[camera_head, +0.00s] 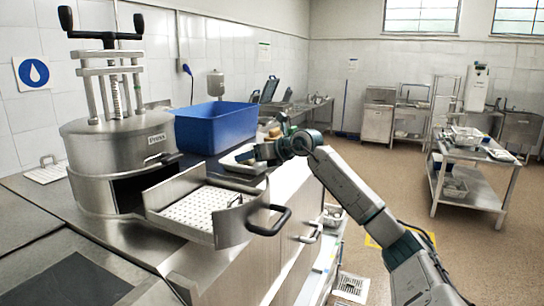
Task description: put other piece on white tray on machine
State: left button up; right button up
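The machine is a steel press (105,160) with a black-handled top, at the left of the head view. Its drawer (230,228) is pulled out and has a curved front with a dark handle. A pale tray (232,163) sits on the counter behind the drawer. My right gripper (258,153) is over or beside this tray. Its fingers are too small and edge-on to tell if they hold anything. A small tan piece (274,132) shows behind the gripper, partly hidden. My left gripper is out of view.
A blue bin (215,127) stands on the counter between the press and my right gripper. A white perforated plate (46,170) lies at the far left. A steel cart (470,158) with trays stands across the room. Floor between is mostly clear.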

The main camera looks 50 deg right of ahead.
jog(key=b+v, duration=0.3)
jog(key=v, duration=0.2)
jog(key=shift+f, duration=0.15)
jog(key=b+v, duration=0.2)
jog(key=shift+s+b, duration=0.2)
jog(key=shift+b, duration=0.15)
jog(key=shift+b+v, duration=0.65)
jog(key=shift+v, duration=0.15)
jog(key=shift+s+a+r, duration=0.1)
jog(key=shift+s+r, duration=0.1)
jog(key=shift+r, duration=0.3)
jog(key=shift+f, duration=0.15)
